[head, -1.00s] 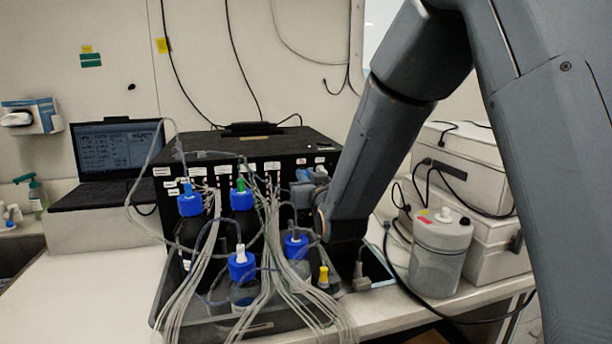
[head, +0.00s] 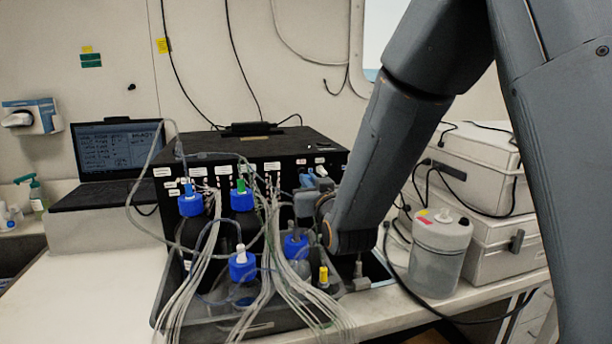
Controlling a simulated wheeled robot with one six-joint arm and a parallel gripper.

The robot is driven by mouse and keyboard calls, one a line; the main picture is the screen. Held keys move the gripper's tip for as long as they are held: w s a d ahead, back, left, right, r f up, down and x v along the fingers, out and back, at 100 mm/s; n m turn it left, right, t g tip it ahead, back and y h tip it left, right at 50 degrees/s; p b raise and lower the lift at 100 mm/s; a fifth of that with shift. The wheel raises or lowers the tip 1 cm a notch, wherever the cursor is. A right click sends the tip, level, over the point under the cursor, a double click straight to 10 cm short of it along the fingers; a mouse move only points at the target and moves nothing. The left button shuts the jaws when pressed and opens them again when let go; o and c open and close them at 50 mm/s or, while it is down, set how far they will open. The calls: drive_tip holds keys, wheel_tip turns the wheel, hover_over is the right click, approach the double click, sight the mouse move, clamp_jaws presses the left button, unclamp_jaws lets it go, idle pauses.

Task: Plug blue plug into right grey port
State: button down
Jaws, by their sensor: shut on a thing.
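My gripper (head: 309,190) is at the right part of the front of a black instrument box (head: 230,148), below its top edge. It is small and partly hidden by my wrist and the tubing. It is shut on the blue plug, but the plug can hardly be told apart from the blue-grey parts there. Small pale fittings (head: 321,171) show on the box front just above the gripper. The right grey port cannot be made out clearly. I cannot tell whether the plug touches a port.
A grey tray (head: 205,328) before the box holds several blue-capped bottles (head: 242,268). Thin tubes hang across the box front beside my gripper. A grey container (head: 440,255) and stacked white cases (head: 480,220) stand at right. A laptop (head: 115,150) stands at left.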

drive_tip(key=shift+v, duration=1.2)
drive_tip(key=shift+w, duration=0.1)
drive_tip(key=shift+w+a+g+p, duration=0.3)
drive_tip(key=shift+w+g+p, duration=0.35)
drive_tip(key=shift+p, duration=0.35)
drive_tip(key=shift+w+a+g+h+p, duration=0.15)
drive_tip(key=shift+w+g+h+p, duration=0.15)
drive_tip(key=shift+g+p, duration=0.2)
drive_tip(key=shift+s+r+g+h+p, duration=0.25)
drive_tip(key=shift+g+p, duration=0.4)
drive_tip(key=shift+g, duration=0.3)
drive_tip(key=shift+s+r+g+h+p, duration=0.1)
drive_tip(key=shift+g+h+p, duration=0.2)
drive_tip(key=shift+g+p, duration=0.55)
drive_tip(key=shift+s+r+g+h+p, duration=0.25)
drive_tip(key=shift+g+p, duration=0.25)
drive_tip(key=shift+g, duration=0.55)
